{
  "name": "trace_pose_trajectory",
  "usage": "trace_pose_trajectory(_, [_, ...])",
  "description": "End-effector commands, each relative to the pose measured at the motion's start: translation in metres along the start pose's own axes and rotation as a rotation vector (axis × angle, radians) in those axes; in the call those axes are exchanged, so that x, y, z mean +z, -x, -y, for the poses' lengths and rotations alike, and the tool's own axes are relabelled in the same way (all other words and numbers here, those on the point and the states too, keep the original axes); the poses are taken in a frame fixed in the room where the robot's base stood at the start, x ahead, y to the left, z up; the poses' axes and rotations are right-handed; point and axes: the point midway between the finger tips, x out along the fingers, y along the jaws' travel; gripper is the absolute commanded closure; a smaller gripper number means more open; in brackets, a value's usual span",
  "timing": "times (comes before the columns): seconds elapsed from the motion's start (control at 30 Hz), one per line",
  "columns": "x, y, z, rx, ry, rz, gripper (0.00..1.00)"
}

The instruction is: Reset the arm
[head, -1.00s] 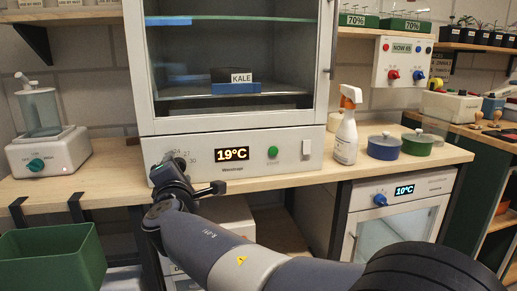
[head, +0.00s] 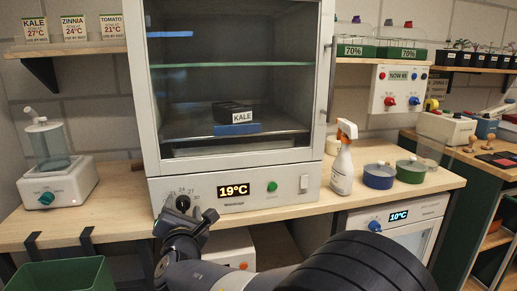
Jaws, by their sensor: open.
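My gripper (head: 201,219) is at the lower middle of the head view, in front of the control panel of the glass-fronted cabinet (head: 165,190). It is open and I see nothing between its fingers. The black dial (head: 183,202) of the cabinet shows just above and left of my gripper, with a scale around it. I cannot tell whether the gripper touches the panel. A dark tray labelled KALE (head: 232,112) stands on the lower shelf behind the closed glass.
A green bin (head: 60,275) stands at the lower left. A humidifier-like device (head: 55,185) is on the left of the bench (head: 120,214).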

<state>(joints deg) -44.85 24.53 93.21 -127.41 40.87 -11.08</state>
Motion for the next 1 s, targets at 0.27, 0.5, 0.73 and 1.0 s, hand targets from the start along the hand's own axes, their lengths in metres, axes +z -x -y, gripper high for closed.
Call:
trace_pose_trajectory(0.27, [0.0035, -0.0003, -0.0024, -0.002, 0.141, -0.002, 0.45])
trace_pose_trajectory(0.5, [0.0036, -0.0001, -0.0024, -0.002, 0.26, -0.002, 0.45])
trace_pose_trajectory(0.73, [0.0037, -0.0002, -0.0026, -0.001, 0.375, -0.002, 0.45])
trace_pose_trajectory(1.0, [0.0036, 0.0, -0.0025, -0.001, 0.511, -0.003, 0.45])
